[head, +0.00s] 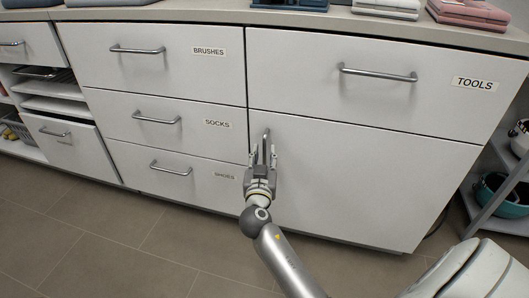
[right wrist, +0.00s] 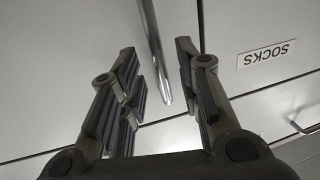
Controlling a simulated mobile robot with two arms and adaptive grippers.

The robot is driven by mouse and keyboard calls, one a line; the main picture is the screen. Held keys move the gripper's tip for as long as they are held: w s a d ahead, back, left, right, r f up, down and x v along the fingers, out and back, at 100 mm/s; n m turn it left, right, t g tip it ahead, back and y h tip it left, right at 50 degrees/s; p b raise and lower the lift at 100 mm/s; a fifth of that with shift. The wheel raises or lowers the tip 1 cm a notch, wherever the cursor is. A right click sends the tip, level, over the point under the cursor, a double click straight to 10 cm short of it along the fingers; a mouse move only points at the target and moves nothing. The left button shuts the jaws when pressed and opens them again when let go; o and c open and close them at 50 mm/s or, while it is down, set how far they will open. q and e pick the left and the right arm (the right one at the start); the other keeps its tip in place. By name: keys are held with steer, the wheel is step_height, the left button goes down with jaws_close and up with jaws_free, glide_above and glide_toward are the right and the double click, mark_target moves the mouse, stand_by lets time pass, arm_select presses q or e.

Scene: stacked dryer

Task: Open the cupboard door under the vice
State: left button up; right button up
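The cupboard door (head: 365,185) is the large plain white panel under the TOOLS drawer (head: 384,75) in the head view. It looks shut, flush with the drawers beside it. Its upright metal bar handle (head: 266,135) is near its left edge. My right gripper (head: 262,157) is at the lower part of this handle. In the right wrist view the handle (right wrist: 152,40) reaches between the two fingers (right wrist: 160,75), with gaps on both sides; I see no firm contact. No vice is clearly recognisable; a blue object (head: 291,4) on the worktop is cut off by the top edge. My left gripper is out of view.
Drawers labelled BRUSHES (head: 155,62), SOCKS (head: 150,112) and SHOES (head: 140,178) are to the left, with bar handles. A grey shelf rack (head: 487,203) stands to the right of the door. The tiled floor (head: 120,240) in front is clear apart from my arm.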

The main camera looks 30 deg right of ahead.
steer(key=shift+x, duration=1.4)
steer(key=shift+c, duration=0.5)
jaws_close()
